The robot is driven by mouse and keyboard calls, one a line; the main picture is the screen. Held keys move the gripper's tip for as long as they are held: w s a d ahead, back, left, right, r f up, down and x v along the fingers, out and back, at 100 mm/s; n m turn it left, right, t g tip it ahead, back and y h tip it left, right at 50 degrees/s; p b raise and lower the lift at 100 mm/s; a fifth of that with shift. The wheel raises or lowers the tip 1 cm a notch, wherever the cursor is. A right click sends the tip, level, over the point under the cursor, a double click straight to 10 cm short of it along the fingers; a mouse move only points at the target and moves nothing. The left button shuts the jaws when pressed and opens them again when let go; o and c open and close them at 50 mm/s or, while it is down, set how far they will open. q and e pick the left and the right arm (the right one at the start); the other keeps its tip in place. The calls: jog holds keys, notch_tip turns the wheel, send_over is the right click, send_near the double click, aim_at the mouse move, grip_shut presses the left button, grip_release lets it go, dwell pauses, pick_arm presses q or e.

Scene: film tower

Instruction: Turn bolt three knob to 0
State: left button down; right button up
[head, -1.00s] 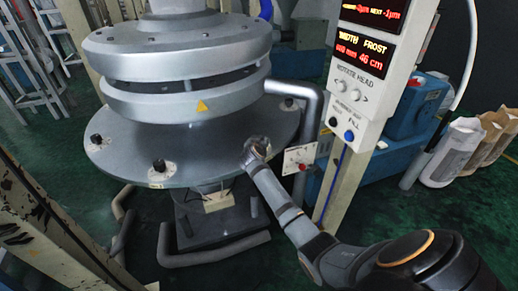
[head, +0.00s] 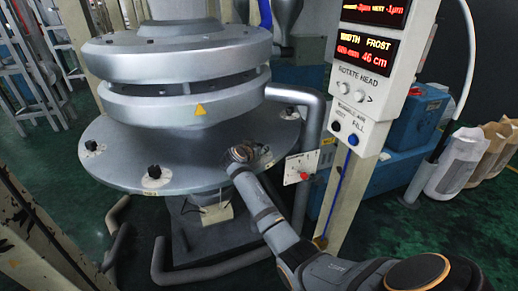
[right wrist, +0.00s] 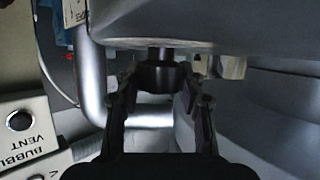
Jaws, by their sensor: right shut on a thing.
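A wide grey round plate (head: 195,165) carries several black knobs along its rim. One knob (head: 153,172) with a pale dial is at the front left, another (head: 91,146) at the far left, and one (head: 290,112) at the back right. My right gripper (head: 240,153) is at the plate's front right rim and hides the knob there. In the right wrist view, my right gripper (right wrist: 160,80) is shut on a dark round knob (right wrist: 160,75) on a short shaft, a finger on each side. Its dial marks cannot be read. My left gripper is not in view.
A control post (head: 375,75) with red displays and buttons stands to the right of the plate. A small panel with a red button (head: 300,166) and a thick grey pipe (head: 310,120) are close right of my right gripper. Curved floor pipes (head: 215,268) lie below.

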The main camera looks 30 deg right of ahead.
jog(key=o, duration=1.2)
jog(key=v, duration=1.1)
jog(key=shift+w, duration=0.1)
jog(key=shift+s+a+r, duration=0.25)
jog(key=shift+s+a, duration=0.1)
jog(key=shift+s, duration=0.05)
